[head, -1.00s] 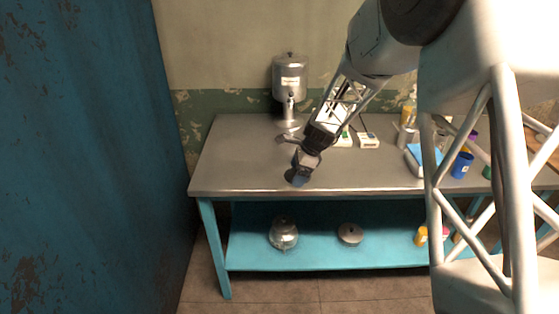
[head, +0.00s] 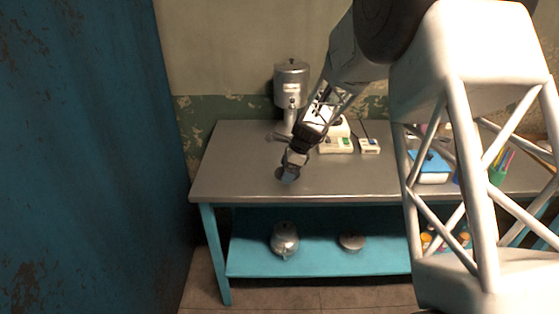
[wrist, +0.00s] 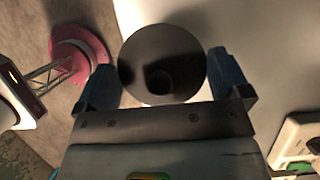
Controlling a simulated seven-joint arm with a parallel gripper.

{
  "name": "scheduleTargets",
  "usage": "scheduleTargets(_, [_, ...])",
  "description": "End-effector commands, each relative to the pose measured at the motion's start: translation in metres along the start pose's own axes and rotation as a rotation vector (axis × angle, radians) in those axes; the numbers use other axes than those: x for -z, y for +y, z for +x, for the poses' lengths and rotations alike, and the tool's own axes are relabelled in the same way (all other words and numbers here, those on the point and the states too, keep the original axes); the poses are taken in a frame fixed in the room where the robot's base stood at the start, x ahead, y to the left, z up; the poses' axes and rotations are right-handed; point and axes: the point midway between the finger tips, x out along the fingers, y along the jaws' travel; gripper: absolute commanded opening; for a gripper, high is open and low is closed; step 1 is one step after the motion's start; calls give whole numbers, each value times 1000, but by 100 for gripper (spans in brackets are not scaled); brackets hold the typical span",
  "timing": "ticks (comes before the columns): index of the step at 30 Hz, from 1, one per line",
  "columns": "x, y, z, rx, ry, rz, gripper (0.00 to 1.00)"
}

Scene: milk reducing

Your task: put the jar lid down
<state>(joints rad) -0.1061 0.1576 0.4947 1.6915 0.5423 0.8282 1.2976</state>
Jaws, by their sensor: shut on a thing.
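My gripper (head: 292,163) shows over the left part of the steel tabletop (head: 232,174) in the head view, a little behind its front edge. The wrist view shows the two blue fingers of my gripper (wrist: 163,65) shut on the jar lid (wrist: 147,49), one at each side. The lid is a dark round disc with a small knob in its middle. It also shows in the head view as a small dark disc (head: 287,175) at the fingertips. I cannot tell whether it touches the tabletop.
A metal dispenser (head: 291,85) stands at the back. White-and-green devices (head: 336,146) and a blue-lidded box (head: 430,172) stand to the right. The lower shelf (head: 318,256) holds a shiny pot (head: 285,240) and a flat round metal piece (head: 351,242). The tabletop's left part is clear.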

Motion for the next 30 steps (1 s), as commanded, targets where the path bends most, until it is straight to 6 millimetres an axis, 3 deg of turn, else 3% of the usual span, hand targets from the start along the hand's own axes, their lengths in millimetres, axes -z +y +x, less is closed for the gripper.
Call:
scheduleTargets(21, [-13, -98, 17, 1, 0, 0, 69])
scheduleTargets(30, [-17, -130, 22, 0, 0, 0, 69])
